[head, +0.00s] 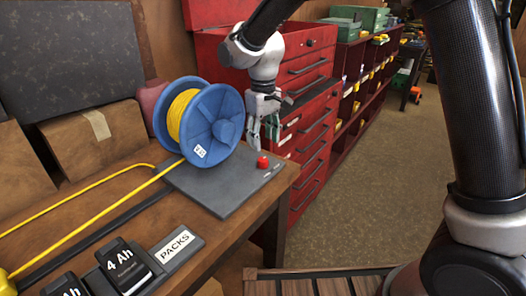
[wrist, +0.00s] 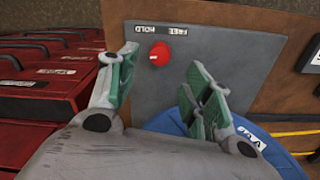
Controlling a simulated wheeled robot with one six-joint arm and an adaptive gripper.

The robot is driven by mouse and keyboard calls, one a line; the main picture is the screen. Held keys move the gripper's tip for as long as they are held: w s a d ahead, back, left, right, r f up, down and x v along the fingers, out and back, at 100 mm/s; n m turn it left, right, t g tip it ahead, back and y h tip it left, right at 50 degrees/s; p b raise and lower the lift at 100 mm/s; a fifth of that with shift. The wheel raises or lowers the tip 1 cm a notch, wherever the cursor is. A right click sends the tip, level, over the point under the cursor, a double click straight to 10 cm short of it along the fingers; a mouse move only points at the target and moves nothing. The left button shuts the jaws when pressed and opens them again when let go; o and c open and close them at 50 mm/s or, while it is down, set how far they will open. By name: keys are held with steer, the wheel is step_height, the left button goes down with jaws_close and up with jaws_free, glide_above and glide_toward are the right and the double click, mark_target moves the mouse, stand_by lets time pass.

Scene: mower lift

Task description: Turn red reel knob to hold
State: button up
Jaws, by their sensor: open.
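The red reel knob (head: 263,161) sits on the grey plate (head: 222,194) near its right corner, beside the blue reel (head: 211,125) with yellow line. In the wrist view the knob (wrist: 159,53) shows next to labels (wrist: 153,29) reading HOLD and FREE, upside down in the picture. Its pointer is too small to read. My gripper (head: 265,138) is above the plate, just over the knob and apart from it. In the wrist view my gripper's (wrist: 167,75) green-padded fingers are spread, with the knob beyond and between them. Nothing is held.
A red tool cabinet (head: 310,125) stands close behind the bench's right end. The blue reel is close to my gripper's left. Battery packs (head: 124,265) and a PACKS label (head: 175,248) lie at the bench front. Open floor (head: 370,190) lies to the right.

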step_height(320, 180, up, 5)
steer(key=shift+r, duration=0.1)
stand_by(0.3)
steer(key=s+d+r+m+t, duration=0.1)
steer(key=s+d+r+m, duration=0.1)
steer(key=s+d, duration=0.6)
steer(key=s+d+r+m+t, duration=0.2)
steer(key=s+d, duration=0.6)
steer(key=d, duration=0.7)
steer(key=s+d+r+m+t, duration=0.1)
steer(key=s+d+r+m, duration=0.2)
steer(key=s+d, duration=0.4)
steer(key=d+r, duration=0.1)
steer(key=d, duration=0.4)
steer(key=shift+s+r+m, duration=0.15)
steer(key=shift+s+m, duration=0.25)
